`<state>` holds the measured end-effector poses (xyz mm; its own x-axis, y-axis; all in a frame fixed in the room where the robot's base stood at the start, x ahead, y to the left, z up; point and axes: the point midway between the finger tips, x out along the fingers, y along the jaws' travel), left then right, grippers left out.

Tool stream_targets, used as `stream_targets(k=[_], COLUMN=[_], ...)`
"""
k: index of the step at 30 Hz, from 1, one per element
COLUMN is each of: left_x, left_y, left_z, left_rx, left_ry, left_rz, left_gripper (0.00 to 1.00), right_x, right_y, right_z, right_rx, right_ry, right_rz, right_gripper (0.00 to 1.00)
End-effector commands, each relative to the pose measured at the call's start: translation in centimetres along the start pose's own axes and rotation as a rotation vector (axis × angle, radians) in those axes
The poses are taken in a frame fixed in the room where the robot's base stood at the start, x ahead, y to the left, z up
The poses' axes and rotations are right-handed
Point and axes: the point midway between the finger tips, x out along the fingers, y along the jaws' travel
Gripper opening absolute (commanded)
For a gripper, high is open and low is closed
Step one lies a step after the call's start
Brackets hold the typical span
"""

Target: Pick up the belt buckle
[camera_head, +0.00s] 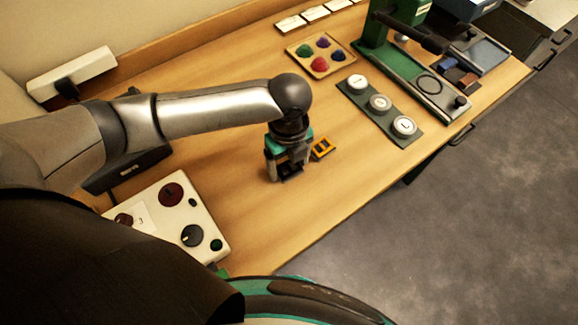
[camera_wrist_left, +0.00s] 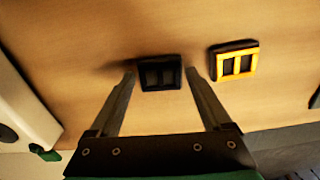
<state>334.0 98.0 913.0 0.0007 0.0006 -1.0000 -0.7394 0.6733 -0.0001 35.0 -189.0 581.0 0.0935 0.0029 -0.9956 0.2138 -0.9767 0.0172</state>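Two buckles lie on the wooden table. A black buckle (camera_wrist_left: 147,75) with two openings lies between the fingertips of my left gripper (camera_wrist_left: 160,72) in the left wrist view. My left gripper also shows in the head view (camera_head: 287,174), pointing down at the table, where it mostly hides the black buckle. The gripper is open, with a finger on either side of the black buckle; I cannot tell whether they touch it. A yellow buckle (camera_wrist_left: 253,62) with a dark edge lies just to the right, outside the fingers. It also shows in the head view (camera_head: 323,149). My right gripper is not in view.
A white control box (camera_head: 151,218) with knobs stands at the near left. A wooden tray (camera_head: 340,57) with colored pieces and a green strip (camera_head: 366,104) with round white items lie behind. A green press (camera_head: 373,38) stands far right. The table's front edge is close.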

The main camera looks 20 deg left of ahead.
Motion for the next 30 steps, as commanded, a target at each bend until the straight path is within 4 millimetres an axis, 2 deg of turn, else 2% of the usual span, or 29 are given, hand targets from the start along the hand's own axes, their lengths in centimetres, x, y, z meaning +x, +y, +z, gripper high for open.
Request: stream_targets(k=[2,17,25,30], left_x=[0.0,0.0,-0.1,-1.2], left_y=[0.0,0.0,0.0,-0.1], left_z=[0.0,0.0,0.0,0.1], left_rx=[0.000,0.000,0.000,0.000], left_ry=[0.000,0.000,0.000,-0.001], left_rz=[0.000,0.000,-0.001,-0.002], left_gripper=[0.72,0.16,0.14,0.14], right_x=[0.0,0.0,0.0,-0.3], right_y=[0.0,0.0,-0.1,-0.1], right_z=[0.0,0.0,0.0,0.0], right_rx=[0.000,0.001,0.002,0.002], right_ry=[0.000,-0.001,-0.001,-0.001], right_rz=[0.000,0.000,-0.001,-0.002], right_gripper=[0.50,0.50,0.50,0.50])
